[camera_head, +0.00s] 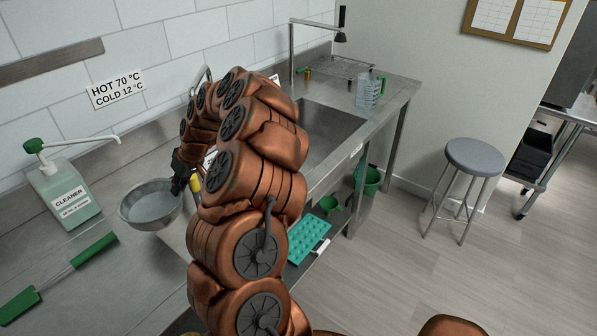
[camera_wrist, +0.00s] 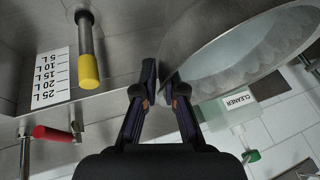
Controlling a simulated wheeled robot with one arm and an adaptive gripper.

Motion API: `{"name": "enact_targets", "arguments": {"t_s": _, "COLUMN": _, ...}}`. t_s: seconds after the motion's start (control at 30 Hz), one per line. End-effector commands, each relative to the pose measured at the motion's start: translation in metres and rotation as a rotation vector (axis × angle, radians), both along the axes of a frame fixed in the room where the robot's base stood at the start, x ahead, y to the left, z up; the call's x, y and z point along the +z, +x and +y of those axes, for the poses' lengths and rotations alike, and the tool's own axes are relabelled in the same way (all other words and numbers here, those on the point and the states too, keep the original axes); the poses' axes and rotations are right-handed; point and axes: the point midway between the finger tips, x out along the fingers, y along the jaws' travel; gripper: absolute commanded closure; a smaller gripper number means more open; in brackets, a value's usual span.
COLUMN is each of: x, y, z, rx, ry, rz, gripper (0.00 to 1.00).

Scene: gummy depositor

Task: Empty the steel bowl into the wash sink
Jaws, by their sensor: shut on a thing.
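The steel bowl (camera_head: 143,217) is at the left of the head view, beside the cleaner bottle, with its opening up. It looks tilted in the wrist view (camera_wrist: 205,68), where that camera is itself turned over. My gripper (camera_head: 179,180) is shut on the bowl's rim at its right side; its fingers show in the wrist view (camera_wrist: 160,88). A pale, uneven band shows inside the bowl, and I cannot tell whether it is contents or reflection. I cannot tell whether the bowl touches the counter. The wash sink (camera_head: 335,127) is right of my arm, partly hidden by it.
The cleaner bottle (camera_head: 66,195) and a green-handled tool (camera_head: 62,274) are left of the bowl. A measuring jug (camera_head: 368,91) stands beyond the sink. A yellow-tipped bar (camera_wrist: 86,55) is near my gripper. A stool (camera_head: 474,157) stands on open floor.

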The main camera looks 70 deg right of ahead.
Motion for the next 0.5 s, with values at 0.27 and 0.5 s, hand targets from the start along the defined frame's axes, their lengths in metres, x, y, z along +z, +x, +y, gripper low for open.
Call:
{"name": "enact_targets", "arguments": {"t_s": 0.27, "x": -0.011, "y": -0.076, "z": -0.108, "rx": -0.122, "ry": 0.001, "rz": -0.008, "gripper": 1.00}}
{"name": "enact_targets", "arguments": {"t_s": 0.5, "x": -0.018, "y": -0.158, "z": -0.177, "rx": -0.210, "ry": 0.005, "rz": -0.013, "gripper": 1.00}}
